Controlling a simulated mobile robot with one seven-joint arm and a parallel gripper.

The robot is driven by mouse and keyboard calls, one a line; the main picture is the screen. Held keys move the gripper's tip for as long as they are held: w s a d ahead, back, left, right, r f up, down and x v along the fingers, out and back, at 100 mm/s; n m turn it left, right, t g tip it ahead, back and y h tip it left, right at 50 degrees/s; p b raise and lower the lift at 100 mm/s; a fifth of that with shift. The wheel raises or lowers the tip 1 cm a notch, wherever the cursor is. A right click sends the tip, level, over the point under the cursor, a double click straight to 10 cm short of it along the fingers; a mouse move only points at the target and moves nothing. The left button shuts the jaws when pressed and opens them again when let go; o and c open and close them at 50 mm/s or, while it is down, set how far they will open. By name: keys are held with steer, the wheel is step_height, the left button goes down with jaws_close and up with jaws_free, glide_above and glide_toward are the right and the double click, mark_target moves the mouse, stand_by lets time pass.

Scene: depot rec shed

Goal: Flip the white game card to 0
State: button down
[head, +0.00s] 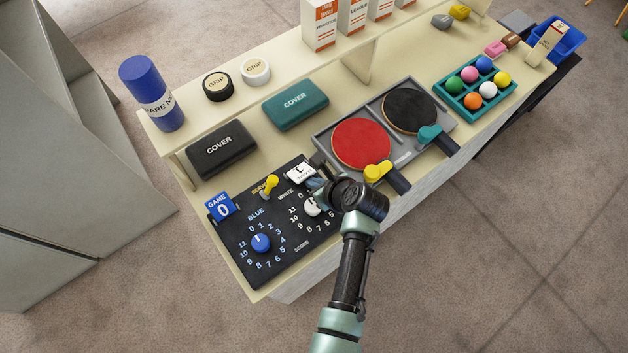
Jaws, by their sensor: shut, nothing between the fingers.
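The black scoreboard (283,250) lies on the near left end of the bench. The white game card (298,172) stands at its back right edge, with a dark mark that looks like a 1 and small lettering below. Its right side is partly hidden by my gripper. The blue game card (220,206) at the left reads GAME 0. My gripper (313,185) is shut and empty, close in front and to the right of the white card. I cannot tell whether it touches the card.
A white knob (311,207) sits just below my gripper, a blue knob (261,242) at lower left, and a yellow lever (269,184) left of the white card. A grey tray (408,158) with red and black paddles lies to the right. Cover boxes (221,149) stand behind.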

steer(key=shift+r, duration=0.1)
steer(key=shift+r+g+p, duration=0.25)
steer(key=shift+g+p, duration=0.05)
steer(key=shift+p, duration=0.25)
steer(key=shift+w+a, duration=0.1)
